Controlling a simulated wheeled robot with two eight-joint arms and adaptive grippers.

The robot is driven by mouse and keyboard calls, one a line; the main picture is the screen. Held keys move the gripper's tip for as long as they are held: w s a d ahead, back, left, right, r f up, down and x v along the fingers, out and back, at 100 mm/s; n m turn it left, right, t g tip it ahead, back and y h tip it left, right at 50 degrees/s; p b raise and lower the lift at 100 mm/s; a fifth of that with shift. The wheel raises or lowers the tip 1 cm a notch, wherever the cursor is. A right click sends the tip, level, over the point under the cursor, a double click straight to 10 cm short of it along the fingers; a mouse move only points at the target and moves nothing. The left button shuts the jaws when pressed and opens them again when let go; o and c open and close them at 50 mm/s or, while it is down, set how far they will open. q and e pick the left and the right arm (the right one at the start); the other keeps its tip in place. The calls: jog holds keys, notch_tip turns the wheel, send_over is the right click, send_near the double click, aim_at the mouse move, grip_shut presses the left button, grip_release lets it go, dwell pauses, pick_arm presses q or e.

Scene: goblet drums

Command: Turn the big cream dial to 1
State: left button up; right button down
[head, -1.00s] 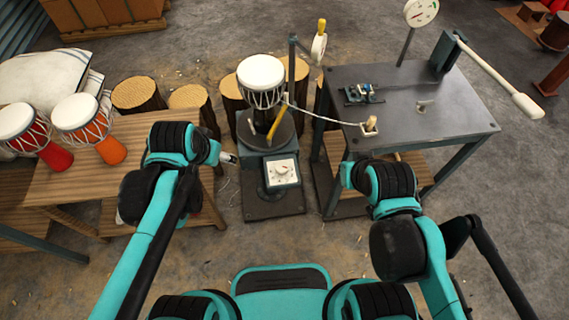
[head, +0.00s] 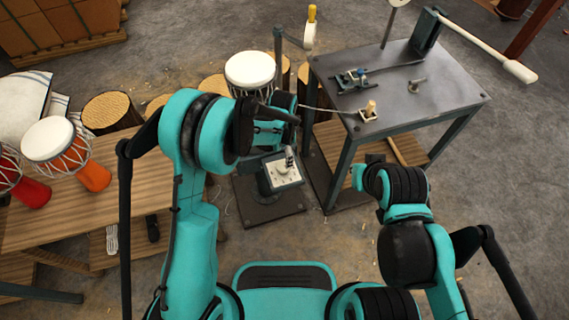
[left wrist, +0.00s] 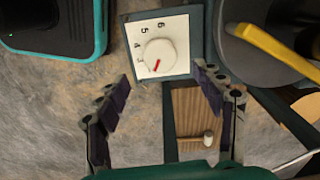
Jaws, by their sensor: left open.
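The big cream dial (head: 282,170) is a round knob on a white number plate, on a dark stand below the drum. In the left wrist view the dial (left wrist: 160,54) has a red mark pointing down and slightly left. The digits 3 to 6 show around its left and upper side; I cannot read a 1. My left gripper (head: 290,157) is over the dial's plate in the head view. In the left wrist view its fingers (left wrist: 162,82) are spread open, with the dial ahead between and beyond the tips, apparently not touched.
A white-topped drum (head: 250,70) stands behind the dial, partly hidden by my left arm. A dark metal table (head: 400,85) with small fixtures and a long white-handled lever (head: 480,45) is to the right. A wooden bench (head: 110,175) with goblet drums (head: 92,175) is left.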

aim_at(283, 165)
pick_arm(q)
notch_tip(283, 165, down, 7)
jog(key=b, duration=0.3)
jog(key=shift+f, duration=0.15)
jog(key=c, duration=1.2)
